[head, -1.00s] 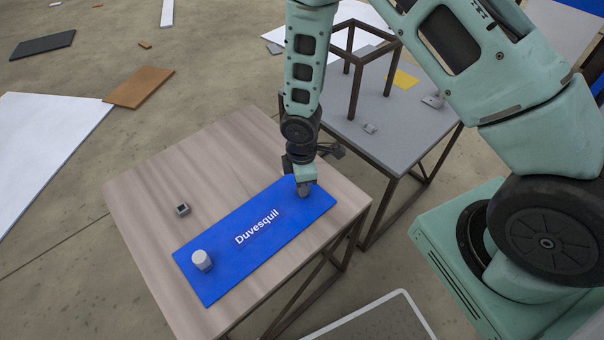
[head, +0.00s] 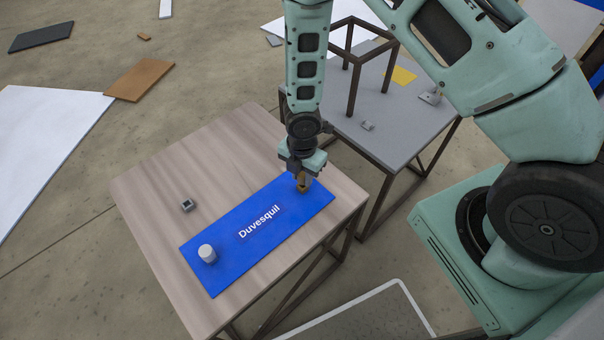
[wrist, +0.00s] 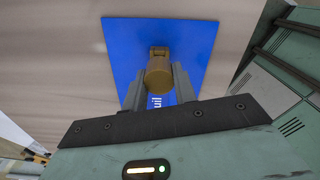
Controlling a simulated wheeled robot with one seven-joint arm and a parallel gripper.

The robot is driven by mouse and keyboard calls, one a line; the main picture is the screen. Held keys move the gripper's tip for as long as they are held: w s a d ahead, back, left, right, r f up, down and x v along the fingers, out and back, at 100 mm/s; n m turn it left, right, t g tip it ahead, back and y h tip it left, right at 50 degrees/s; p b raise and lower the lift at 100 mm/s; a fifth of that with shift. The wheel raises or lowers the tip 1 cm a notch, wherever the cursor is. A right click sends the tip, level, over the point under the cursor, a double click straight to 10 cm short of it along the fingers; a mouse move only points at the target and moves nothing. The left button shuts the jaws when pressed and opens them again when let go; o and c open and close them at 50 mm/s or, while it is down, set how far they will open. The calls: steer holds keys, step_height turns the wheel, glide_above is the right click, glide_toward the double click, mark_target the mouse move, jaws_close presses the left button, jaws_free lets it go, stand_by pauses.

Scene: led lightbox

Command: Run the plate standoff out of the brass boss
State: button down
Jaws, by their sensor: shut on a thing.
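The blue plate (head: 235,262), lettered "Duvesquil", lies on the wooden-topped table. My gripper (head: 304,180) is over its far right end, pointing down, with its fingers shut on a brass-coloured cylinder, the standoff (wrist: 158,80). The brass boss (head: 303,189) is just beneath it at the plate; a brass part, which looks like the boss, shows beyond the standoff in the wrist view (wrist: 159,51). I cannot tell whether standoff and boss are still joined. The blue plate also fills the middle of the wrist view (wrist: 122,60).
A pale round cap (head: 207,253) stands on the plate's near left end. A small grey block with a dark hollow (head: 187,206) sits on the wooden table (head: 150,195). A grey table (head: 395,140) with a dark frame (head: 354,75) stands behind to the right.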

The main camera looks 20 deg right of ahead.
mark_target(302, 174)
steer(key=shift+r+p, duration=1.35)
steer(key=shift+r, duration=0.3)
steer(key=d+r+m+p, duration=0.1)
steer(key=d+r+m, duration=0.3)
steer(key=m, duration=0.8)
steer(key=w+d+r+m+p, duration=0.1)
steer(key=d+r+m, duration=0.3)
steer(key=d+m, duration=0.4)
steer(key=m, duration=0.4)
steer(key=shift+w+d+r+m, duration=0.15)
steer(key=shift+w+r+m, duration=0.1)
steer(key=shift+m, duration=0.05)
